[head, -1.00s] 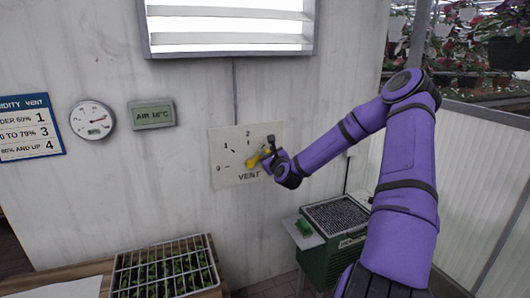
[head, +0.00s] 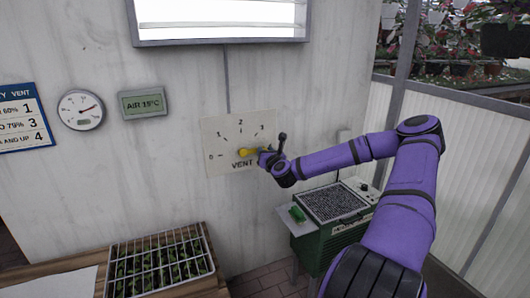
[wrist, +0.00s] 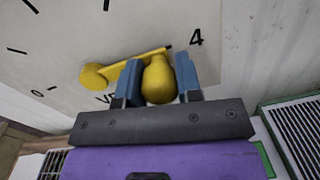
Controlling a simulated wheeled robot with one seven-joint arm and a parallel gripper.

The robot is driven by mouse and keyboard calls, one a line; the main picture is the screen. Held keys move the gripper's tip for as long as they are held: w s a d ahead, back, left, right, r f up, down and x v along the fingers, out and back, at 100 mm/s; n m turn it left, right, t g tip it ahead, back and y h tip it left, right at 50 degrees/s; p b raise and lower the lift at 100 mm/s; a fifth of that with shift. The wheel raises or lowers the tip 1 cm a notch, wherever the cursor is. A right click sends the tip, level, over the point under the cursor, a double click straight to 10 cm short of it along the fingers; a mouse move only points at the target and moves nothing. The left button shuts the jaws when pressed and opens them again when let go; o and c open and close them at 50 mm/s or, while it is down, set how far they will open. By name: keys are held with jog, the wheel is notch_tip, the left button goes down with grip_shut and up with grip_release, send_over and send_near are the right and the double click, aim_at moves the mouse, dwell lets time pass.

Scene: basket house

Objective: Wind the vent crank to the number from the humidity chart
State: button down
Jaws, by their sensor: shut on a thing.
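The white vent dial plate (head: 222,128) is on the wall, with numbers around a yellow crank (head: 247,152). In the wrist view the crank arm (wrist: 130,65) runs from its round hub at left to a dark tip beside the printed 4. My gripper (head: 265,156) is shut on the crank's yellow knob (wrist: 158,82), with a blue finger on each side. In the head view the 4 is hidden by my gripper. The humidity chart (head: 22,118), cut off at left, pairs ranges with 1, 3 and 4. The round gauge (head: 81,110) has a red needle pointing right; its scale is too small to read.
An air temperature display (head: 144,104) hangs beside the gauge. A green box with a dark grille top (head: 335,203) stands below and right of the dial. A caged seedling tray (head: 160,262) sits on a wooden bench at lower left.

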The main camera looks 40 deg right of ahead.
jog(key=shift+f, duration=0.15)
jog(key=c, duration=0.8)
grip_release()
jog(key=v, duration=1)
jog(key=shift+s+a, duration=0.15)
jog(key=shift+s, duration=0.25)
